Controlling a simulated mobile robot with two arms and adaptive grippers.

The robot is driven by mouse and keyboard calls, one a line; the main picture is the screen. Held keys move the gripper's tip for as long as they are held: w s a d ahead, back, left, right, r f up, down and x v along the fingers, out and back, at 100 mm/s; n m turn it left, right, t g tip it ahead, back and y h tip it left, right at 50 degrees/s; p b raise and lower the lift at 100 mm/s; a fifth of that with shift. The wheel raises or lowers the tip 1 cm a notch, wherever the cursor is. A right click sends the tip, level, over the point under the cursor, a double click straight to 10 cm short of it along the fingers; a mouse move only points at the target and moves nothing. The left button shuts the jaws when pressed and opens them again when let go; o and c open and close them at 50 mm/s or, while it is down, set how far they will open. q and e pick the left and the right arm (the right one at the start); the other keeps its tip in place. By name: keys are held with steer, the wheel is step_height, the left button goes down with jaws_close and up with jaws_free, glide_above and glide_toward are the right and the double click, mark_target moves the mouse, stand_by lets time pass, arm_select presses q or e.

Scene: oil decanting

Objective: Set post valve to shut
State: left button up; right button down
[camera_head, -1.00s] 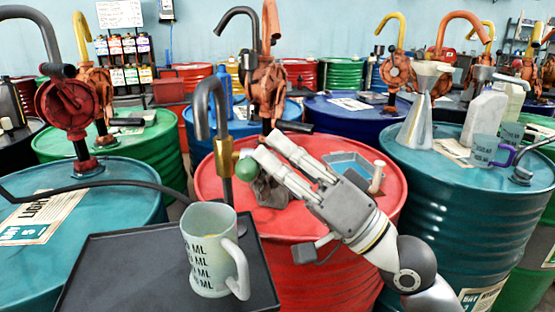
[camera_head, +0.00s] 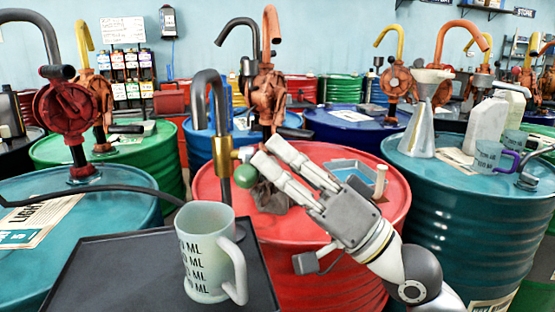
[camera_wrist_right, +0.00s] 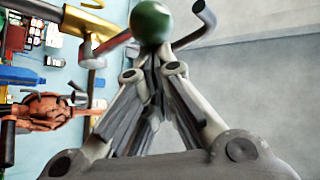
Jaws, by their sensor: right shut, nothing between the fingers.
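The post valve is a brass body (camera_head: 222,156) on a dark grey post with a hooked spout (camera_head: 209,88). A green ball knob (camera_head: 246,176) sits on its right side. My right gripper (camera_head: 262,152) is shut and empty, its fingertips close to the ball. In the right wrist view the green ball (camera_wrist_right: 151,22) shows just beyond the closed fingertips (camera_wrist_right: 150,75); I cannot tell whether they touch. The brass part (camera_wrist_right: 25,20) shows at upper left there. My left gripper is not in view.
A frosted mug (camera_head: 207,250) with ML marks stands on a dark tray (camera_head: 105,270) in front of the post. A red drum (camera_head: 330,260) stands behind my right arm, with a grey cloth and a blue tray on top. Teal drums flank it; a metal funnel (camera_head: 422,125) stands at right.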

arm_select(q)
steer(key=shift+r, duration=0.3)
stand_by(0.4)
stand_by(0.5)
